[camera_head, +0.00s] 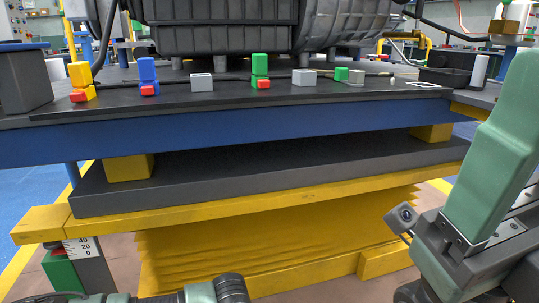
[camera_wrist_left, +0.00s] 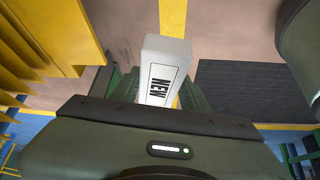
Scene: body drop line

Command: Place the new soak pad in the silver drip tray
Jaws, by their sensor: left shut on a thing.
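The pad is over the floor there, clear of other things. I cannot make out the silver drip tray in either view. In the head view my right arm is at the right, and its fingers are out of the picture. The left fingers do not show in the head view.
A blue-edged workbench (camera_head: 250,138) holds yellow, blue and green blocks, grey blocks (camera_head: 201,82) and a large dark machine part (camera_head: 235,28). Below it are a dark slab (camera_head: 270,180) and a yellow bellows lift (camera_head: 240,250). A dark bin (camera_head: 22,80) stands at the left.

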